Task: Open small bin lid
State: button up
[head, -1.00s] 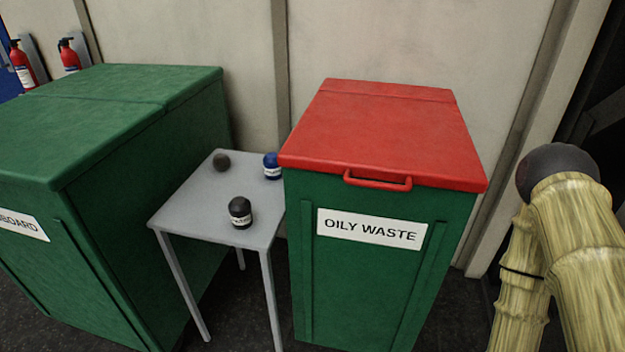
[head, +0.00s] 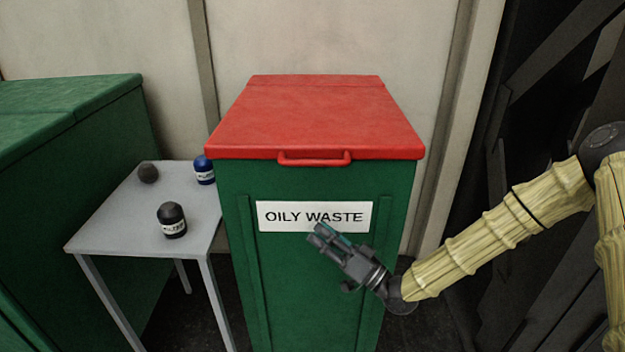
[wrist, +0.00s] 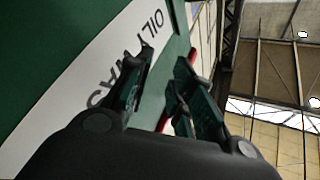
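The small green bin (head: 300,275) stands upright with a white OILY WASTE label (head: 280,215) on its front. Its red lid (head: 315,118) is shut, and a red bar handle (head: 314,161) sticks out from the lid's front edge. My gripper (head: 318,232) is in front of the label, below the handle and apart from it, covering the label's lower edge. In the wrist view my gripper (wrist: 160,80) has its two fingers spread with an empty gap between them. The label (wrist: 75,85) and a strip of red show there too, partly hidden by the fingers.
A grey table (head: 110,220) stands left of the bin with a dark ball (head: 148,173), a black container (head: 172,220) and a blue container (head: 204,170). A larger green bin (head: 110,150) is further left. A wall is close behind; dark framework stands at the right.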

aim_at(313, 162)
jog(key=d+r+n+g+y+b, duration=0.1)
jog(key=d+r+n+g+y, duration=0.25)
jog(key=r, duration=0.25)
jog(key=d+r+n+g+y+b, duration=0.1)
jog(key=d+r+n+g+y, duration=0.1)
jog(key=r+n+g+y, duration=0.25)
jog(key=shift+t, duration=0.8)
jog(key=p+x, duration=0.1)
jog(key=x, duration=1.1)
jog(key=shift+s+d+r, duration=0.1)
jog(key=shift+s+r, duration=0.05)
jog(key=shift+r, duration=0.1)
grip_shut()
